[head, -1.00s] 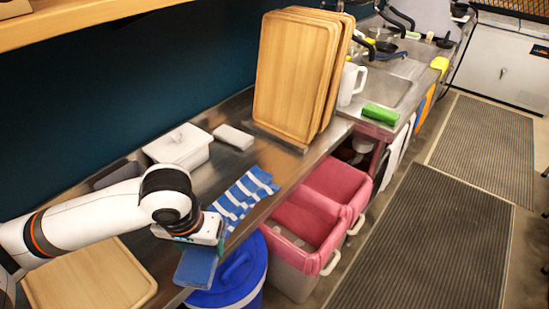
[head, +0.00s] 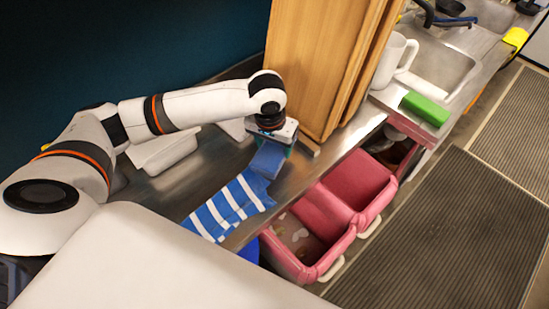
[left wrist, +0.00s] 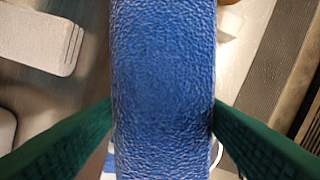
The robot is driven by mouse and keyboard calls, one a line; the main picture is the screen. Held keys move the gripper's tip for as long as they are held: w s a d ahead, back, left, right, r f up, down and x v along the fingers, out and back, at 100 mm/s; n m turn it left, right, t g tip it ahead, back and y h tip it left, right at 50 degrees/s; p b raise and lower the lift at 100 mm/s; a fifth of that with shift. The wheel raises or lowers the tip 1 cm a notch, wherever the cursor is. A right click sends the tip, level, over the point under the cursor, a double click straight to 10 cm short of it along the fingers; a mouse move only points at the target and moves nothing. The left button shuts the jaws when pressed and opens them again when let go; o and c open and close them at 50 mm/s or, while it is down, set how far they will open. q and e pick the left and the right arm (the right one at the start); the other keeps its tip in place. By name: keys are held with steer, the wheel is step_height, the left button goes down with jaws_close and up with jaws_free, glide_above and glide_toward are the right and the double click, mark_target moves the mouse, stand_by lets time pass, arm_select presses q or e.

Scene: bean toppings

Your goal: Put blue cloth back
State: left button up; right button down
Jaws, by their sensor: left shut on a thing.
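The blue cloth (head: 266,160) is a plain, textured blue block-like piece. My left gripper (head: 273,143) is shut on it and holds it over the metal counter, at the far end of a blue-and-white striped towel (head: 228,207). In the left wrist view the blue cloth (left wrist: 163,80) fills the middle, between the two green fingers of my left gripper (left wrist: 160,125). Whether the cloth touches the counter or the towel is unclear. My right gripper is not in view.
Tall wooden boards (head: 318,60) stand just beyond my left gripper. A white container (head: 162,150) is on the counter at left. A white jug (head: 393,62) and green sponge (head: 426,108) are near the sink (head: 440,62). Pink-lined bins (head: 310,232) stand below the counter edge.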

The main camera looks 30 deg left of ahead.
arm_select(q)
steer(key=shift+s+f, duration=0.25)
steer(key=shift+f, duration=0.7)
steer(key=f, duration=0.3)
steer(key=shift+w+f, duration=0.25)
steer(key=shift+f, duration=0.35)
steer(key=shift+s+f+p, duration=0.1)
steer(key=shift+f+p, duration=0.15)
steer(key=shift+p, duration=0.1)
steer(key=o, duration=1)
steer(key=shift+c, duration=0.2)
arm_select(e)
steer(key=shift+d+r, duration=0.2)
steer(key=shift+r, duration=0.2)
